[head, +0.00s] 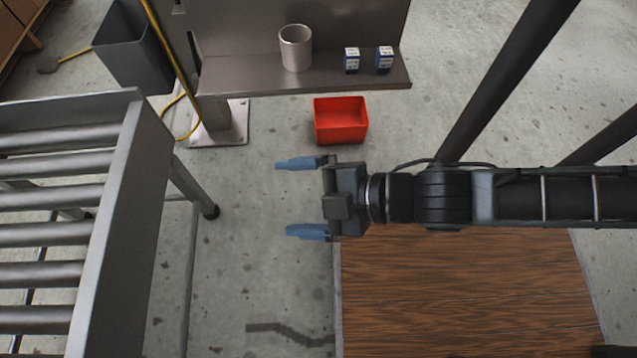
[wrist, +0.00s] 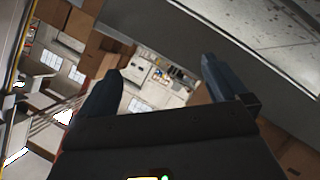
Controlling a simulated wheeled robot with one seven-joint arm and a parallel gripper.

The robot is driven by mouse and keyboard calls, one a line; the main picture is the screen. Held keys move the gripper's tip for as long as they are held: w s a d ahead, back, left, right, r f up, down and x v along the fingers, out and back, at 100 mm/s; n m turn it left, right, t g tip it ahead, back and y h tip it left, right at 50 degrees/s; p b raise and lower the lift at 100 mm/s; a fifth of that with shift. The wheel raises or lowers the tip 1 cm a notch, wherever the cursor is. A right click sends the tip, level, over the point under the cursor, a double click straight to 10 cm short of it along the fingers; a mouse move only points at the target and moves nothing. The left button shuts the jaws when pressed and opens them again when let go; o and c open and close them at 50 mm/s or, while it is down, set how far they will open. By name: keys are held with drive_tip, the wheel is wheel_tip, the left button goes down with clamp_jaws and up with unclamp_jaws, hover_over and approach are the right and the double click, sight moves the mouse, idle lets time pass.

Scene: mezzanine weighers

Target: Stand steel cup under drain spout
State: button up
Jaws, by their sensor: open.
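A light grey steel cup (head: 295,48) stands upright on a steel shelf (head: 240,75) at the top of the head view. My gripper (head: 303,198) is open and empty, with its blue fingers apart and pointing left. It is in front of the shelf and well apart from the cup. In the wrist view my gripper (wrist: 160,85) shows both fingers spread with nothing between them. The cup does not show in the wrist view. I cannot make out a drain spout in either view.
A red bin (head: 341,121) is on the floor below the shelf. A roller conveyor (head: 50,195) fills the left side. A grey bin (head: 135,50) stands at upper left. Dark posts (head: 505,75) rise at right.

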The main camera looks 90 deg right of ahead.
drive_tip(key=s+a+r+m+t+y, duration=0.1)
drive_tip(key=s+a+r+m+y, duration=0.1)
drive_tip(key=r+m, duration=0.4)
drive_tip(key=shift+s+a+r+t+y, duration=0.3)
drive_tip(key=shift+s+a+r+t, duration=0.2)
drive_tip(key=shift+r, duration=0.6)
